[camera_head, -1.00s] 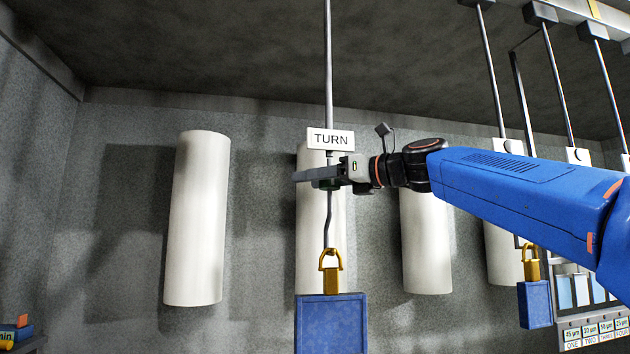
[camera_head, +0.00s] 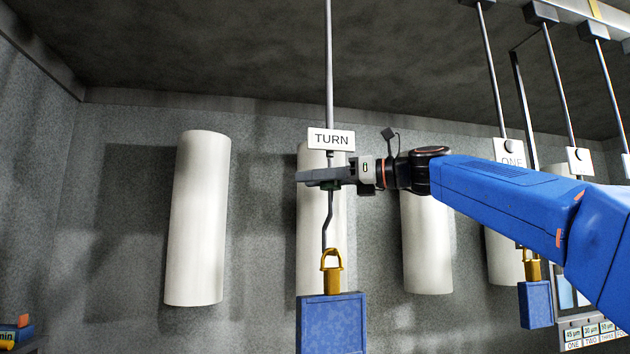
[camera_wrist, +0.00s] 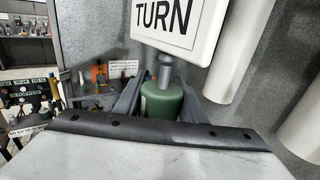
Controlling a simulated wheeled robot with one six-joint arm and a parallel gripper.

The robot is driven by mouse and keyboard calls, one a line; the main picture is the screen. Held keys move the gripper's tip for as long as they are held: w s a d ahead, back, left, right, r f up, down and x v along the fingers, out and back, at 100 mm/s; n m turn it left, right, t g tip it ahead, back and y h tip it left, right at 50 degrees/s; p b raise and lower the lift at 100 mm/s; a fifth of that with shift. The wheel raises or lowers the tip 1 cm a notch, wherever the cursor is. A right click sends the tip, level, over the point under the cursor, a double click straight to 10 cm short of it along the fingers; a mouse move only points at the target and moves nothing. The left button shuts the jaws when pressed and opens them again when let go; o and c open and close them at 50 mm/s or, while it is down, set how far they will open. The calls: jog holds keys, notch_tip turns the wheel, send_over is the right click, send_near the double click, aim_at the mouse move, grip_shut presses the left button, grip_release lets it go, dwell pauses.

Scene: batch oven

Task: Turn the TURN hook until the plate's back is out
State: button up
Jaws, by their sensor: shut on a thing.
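The TURN hook hangs from a long rod (camera_head: 329,70) and carries a white TURN sign (camera_head: 331,139). My gripper (camera_head: 318,180) is just below the sign, shut on the hook's green grip. In the wrist view the green grip (camera_wrist: 162,101) sits between my two fingers, under the TURN sign (camera_wrist: 172,22). A blue plate (camera_head: 331,322) hangs from the hook's lower end by a brass-coloured clasp (camera_head: 331,275). The plate's broad face is toward the head camera and its lower edge is cut off. I cannot tell whether this face is front or back.
Several white cylinders (camera_head: 197,218) stand along the grey wall. At right, more hooks hang from a rail, one with another blue plate (camera_head: 536,303). Below them is a labelled panel (camera_head: 595,335). Room left of the TURN hook is clear.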

aim_at(331, 186)
jog(key=shift+s+d+n+g+h, duration=0.15)
jog(key=shift+s+n+g+h, duration=0.3)
jog(key=shift+n+g, duration=1.7)
jog(key=shift+s+d+n+g+h, duration=0.1)
jog(key=shift+s+n+g+h, duration=0.3)
jog(key=shift+n+g, duration=1.7)
jog(key=shift+s+d+n+g+h, duration=0.2)
jog(key=shift+s+n+g, duration=0.55)
jog(key=shift+g, duration=2.6)
jog(key=shift+d+n+g+h, duration=0.1)
jog(key=shift+n+g+h, duration=0.8)
jog(key=shift+g, duration=0.1)
jog(key=o, duration=1)
jog(key=shift+s, duration=0.1)
jog(key=shift+o, duration=0.2)
